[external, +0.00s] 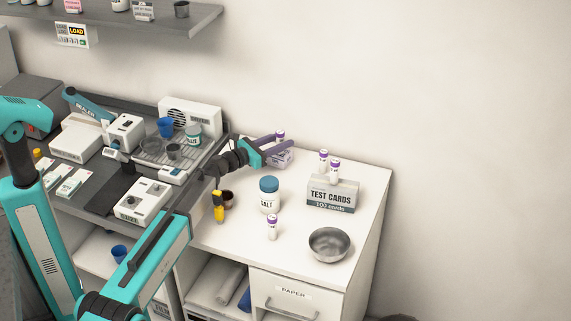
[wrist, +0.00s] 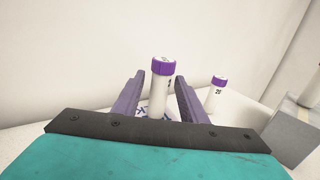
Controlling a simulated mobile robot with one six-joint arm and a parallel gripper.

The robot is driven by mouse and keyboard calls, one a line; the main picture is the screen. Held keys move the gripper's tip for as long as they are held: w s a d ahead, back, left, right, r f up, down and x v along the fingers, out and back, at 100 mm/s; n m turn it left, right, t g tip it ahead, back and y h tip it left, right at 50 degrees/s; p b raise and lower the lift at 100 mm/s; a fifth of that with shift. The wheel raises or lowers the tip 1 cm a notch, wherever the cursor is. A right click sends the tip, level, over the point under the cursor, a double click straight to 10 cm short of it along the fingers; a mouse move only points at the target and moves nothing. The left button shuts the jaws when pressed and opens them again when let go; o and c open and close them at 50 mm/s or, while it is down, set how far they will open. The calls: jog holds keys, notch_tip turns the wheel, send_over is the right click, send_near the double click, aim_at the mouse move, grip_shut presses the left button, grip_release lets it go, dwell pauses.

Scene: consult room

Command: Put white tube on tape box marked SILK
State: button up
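A white tube with a purple cap (wrist: 161,88) stands upright between the two fingers of my gripper (wrist: 157,96) in the wrist view. The fingers look open, with a gap at the left of the tube and a narrow one at the right. In the external view my gripper (external: 273,144) is at the back of the white counter, and this tube's purple cap (external: 280,134) shows just above the fingers. A small purple-and-white box (external: 283,159) lies under the fingers; its lettering is too small to read. A bit of lettering shows below the tube in the wrist view, mostly hidden.
Two purple-capped tubes (external: 335,166) stand at the TEST CARDS box (external: 331,196). Another tube (external: 272,228) stands in front of the SALT jar (external: 269,197). A metal bowl (external: 329,243) sits near the front edge. A yellow-and-black item (external: 218,206) is at the left.

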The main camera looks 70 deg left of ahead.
jog(key=shift+s, duration=0.1)
jog(key=shift+s+d+b, duration=0.3)
jog(key=shift+s+d, duration=0.1)
jog(key=shift+s, duration=1.55)
jog(key=shift+s+d+b, duration=0.3)
jog(key=shift+s+d, duration=0.05)
jog(key=shift+s, duration=1.55)
jog(key=shift+s+d+b, duration=0.3)
jog(key=shift+s+d, duration=0.1)
jog(key=shift+s, duration=1.55)
jog(key=shift+r, duration=0.1)
